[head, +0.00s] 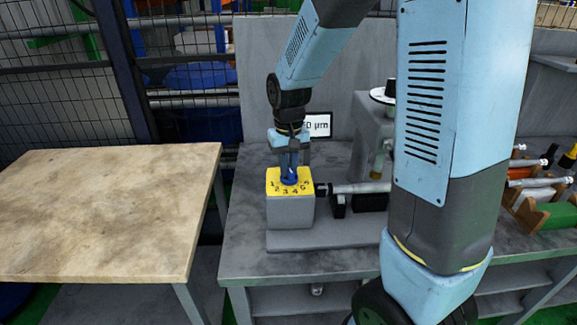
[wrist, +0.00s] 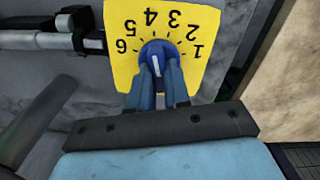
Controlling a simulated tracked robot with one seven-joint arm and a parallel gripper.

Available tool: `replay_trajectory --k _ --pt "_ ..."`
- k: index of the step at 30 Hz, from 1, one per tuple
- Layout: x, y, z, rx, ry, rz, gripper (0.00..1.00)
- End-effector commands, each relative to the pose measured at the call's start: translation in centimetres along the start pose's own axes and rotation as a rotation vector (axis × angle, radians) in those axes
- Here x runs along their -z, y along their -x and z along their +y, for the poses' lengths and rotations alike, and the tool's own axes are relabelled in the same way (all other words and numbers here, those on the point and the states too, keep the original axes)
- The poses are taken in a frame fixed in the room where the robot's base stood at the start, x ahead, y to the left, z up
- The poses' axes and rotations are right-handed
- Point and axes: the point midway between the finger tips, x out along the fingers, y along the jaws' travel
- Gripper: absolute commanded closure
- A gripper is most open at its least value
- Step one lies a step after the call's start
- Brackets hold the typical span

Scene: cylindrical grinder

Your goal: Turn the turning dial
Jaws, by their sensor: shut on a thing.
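The turning dial (wrist: 158,52) is a blue round knob with a white pointer line, set on a yellow plate (wrist: 125,20) numbered 1 to 6. In the head view the dial (head: 289,177) sits on top of a grey block (head: 290,212) on the workbench. My gripper (wrist: 163,75) comes down onto the dial from above, and its blue fingers are shut on it. In the wrist view the white line points between the fingers and the numbers, nearly along the picture's vertical. The fingers hide the near part of the dial.
A metal spindle (head: 360,188) lies just right of the block. A grey machine head with a white disc (head: 382,96) stands behind it. A rack with tools (head: 540,190) is at the right. A bare wooden table (head: 100,205) stands at the left.

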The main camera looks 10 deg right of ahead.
Motion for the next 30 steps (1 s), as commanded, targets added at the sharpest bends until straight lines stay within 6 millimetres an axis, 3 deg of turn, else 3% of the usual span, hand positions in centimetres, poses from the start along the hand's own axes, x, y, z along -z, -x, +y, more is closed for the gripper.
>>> replay_trajectory --k 3,4,12,22,30 --pt "0.0 0.0 0.0 0.000 0.000 0.000 1.00" --pt "0.0 0.0 0.0 0.000 0.000 0.000 0.81" --pt "0.0 0.0 0.0 0.000 0.001 0.000 0.57" --pt "0.1 0.6 0.0 0.000 0.001 0.002 0.57" --pt "0.1 5.0 0.0 0.001 0.002 0.005 0.57"
